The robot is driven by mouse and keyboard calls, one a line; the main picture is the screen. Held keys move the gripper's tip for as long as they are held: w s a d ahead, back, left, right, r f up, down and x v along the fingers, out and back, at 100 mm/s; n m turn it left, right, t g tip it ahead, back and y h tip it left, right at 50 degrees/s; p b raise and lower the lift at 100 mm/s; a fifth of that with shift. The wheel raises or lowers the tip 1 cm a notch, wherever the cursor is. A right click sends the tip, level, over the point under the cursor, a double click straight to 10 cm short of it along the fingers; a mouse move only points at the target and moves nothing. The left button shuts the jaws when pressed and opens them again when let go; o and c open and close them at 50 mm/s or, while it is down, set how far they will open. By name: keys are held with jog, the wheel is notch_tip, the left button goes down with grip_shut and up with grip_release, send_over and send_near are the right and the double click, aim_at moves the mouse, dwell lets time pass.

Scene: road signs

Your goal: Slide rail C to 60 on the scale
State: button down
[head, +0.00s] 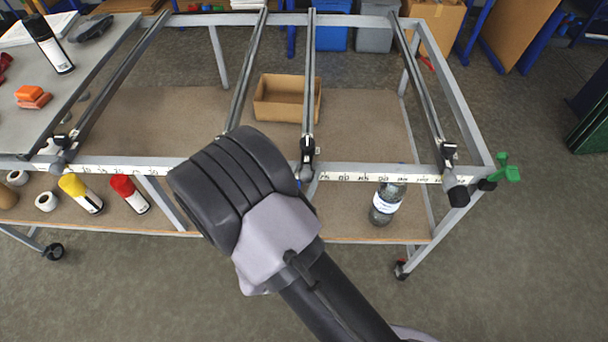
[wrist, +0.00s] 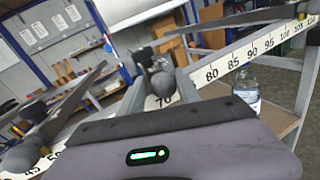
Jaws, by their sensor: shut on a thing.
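In the head view the third rail from the left (head: 309,80) runs front to back across the frame. Its front clamp (head: 307,150) sits on the white scale (head: 345,177), just left of the 75 mark. Rail letters cannot be read. In the wrist view my gripper (wrist: 163,95) is shut around a round grey knob (wrist: 163,82) at this clamp. The 70 mark shows just below it on the scale (wrist: 238,60). In the head view my wrist hides the fingers and the middle of the scale, including the 60 area.
The second rail (head: 247,70) stands left, its front end hidden by my wrist. The right rail (head: 425,95) and leftmost rail (head: 115,80) are farther off. A bottle (head: 387,203) and a cardboard box (head: 287,98) are on the lower shelf. A green clamp (head: 505,172) is at the right corner.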

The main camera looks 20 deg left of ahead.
jog(key=s+a+b, duration=0.1)
jog(key=s+a, duration=0.1)
jog(key=a, duration=0.7)
jog(key=shift+s+a, duration=0.2)
jog(key=shift+a, duration=0.1)
jog(key=c, duration=1)
grip_release()
jog(key=s+p, duration=0.1)
jog(key=s, duration=0.4)
jog(key=s+a+p, duration=0.1)
jog(key=s, duration=0.5)
jog(key=s+p, duration=0.2)
jog(key=s, duration=0.4)
jog(key=shift+s+a, duration=0.2)
jog(key=shift+a, duration=0.05)
jog(key=shift+w, duration=0.1)
